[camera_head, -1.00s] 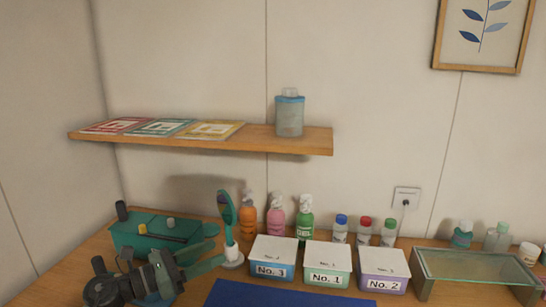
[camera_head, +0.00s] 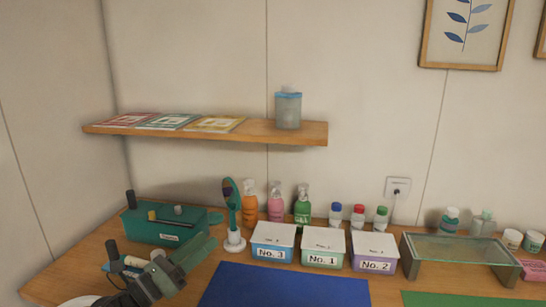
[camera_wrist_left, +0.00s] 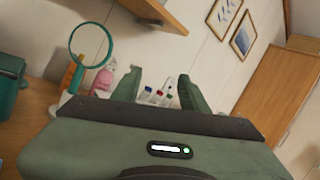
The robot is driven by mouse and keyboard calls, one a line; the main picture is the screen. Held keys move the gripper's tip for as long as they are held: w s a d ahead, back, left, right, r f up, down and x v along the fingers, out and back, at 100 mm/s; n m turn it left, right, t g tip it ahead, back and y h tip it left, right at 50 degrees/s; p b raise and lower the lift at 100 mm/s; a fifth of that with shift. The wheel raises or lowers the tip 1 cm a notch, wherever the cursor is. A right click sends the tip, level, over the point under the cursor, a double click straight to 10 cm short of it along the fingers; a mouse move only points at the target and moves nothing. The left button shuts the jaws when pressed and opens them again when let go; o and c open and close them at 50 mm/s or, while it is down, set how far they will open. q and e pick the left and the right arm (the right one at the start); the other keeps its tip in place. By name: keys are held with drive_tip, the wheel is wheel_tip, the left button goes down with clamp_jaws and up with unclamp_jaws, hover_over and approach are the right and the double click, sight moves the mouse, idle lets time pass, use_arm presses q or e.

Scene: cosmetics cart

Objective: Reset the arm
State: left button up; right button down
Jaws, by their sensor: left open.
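My left gripper (camera_head: 203,252) is at the lower left of the head view, with its arm coming in from the bottom left. It is over the left part of the table, in front of the teal box (camera_head: 160,236) and left of the round mirror (camera_head: 234,240) on its stand. In the left wrist view, its two green fingers (camera_wrist_left: 158,88) stand apart with nothing between them. Small bottles show beyond the gap. My right gripper is not in view.
Lidded boxes No. 3 (camera_head: 273,254), No. 1 (camera_head: 322,259) and No. 2 (camera_head: 373,264) stand in a row, with several bottles behind. A glass-topped stand (camera_head: 460,250) is at right. A blue mat (camera_head: 285,287) lies clear in front. A shelf (camera_head: 262,138) hangs above.

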use_arm(q)
drive_tip(key=s+a+f+n+y, duration=0.35)
drive_tip(key=n+y, duration=0.25)
drive_tip(key=n, duration=0.4)
drive_tip(key=s+a+f+n+t+y, duration=0.1)
drive_tip(key=s+a+f+n+y, duration=0.25)
drive_tip(key=n+y, duration=0.45)
drive_tip(key=s+a+f+n+y, duration=0.3)
drive_tip(key=a+f+n+y, duration=0.15)
drive_tip(key=n, duration=0.75)
drive_tip(key=s+d+f+n+g+h, duration=0.1)
drive_tip(key=s+d+f+n+g, duration=0.3)
drive_tip(key=s, duration=0.5)
drive_tip(key=s+d+f+n+g+h, duration=0.1)
drive_tip(key=s+f+n+g+h, duration=0.1)
drive_tip(key=s+f+g, duration=0.5)
drive_tip(key=s+d+f+n+g+h, duration=0.1)
drive_tip(key=s+d+f+n+g, duration=0.2)
drive_tip(key=s, duration=0.8)
wheel_tip(320, 180, down, 27)
drive_tip(key=s, duration=0.2)
drive_tip(key=s+a+f+g, duration=0.1)
drive_tip(key=s+a+f, duration=0.2)
drive_tip(key=s+f, duration=1.3)
drive_tip(key=shift+s+a+f+m, duration=0.15)
drive_tip(key=shift+s+f+m, duration=0.15)
drive_tip(key=shift+f, duration=0.1)
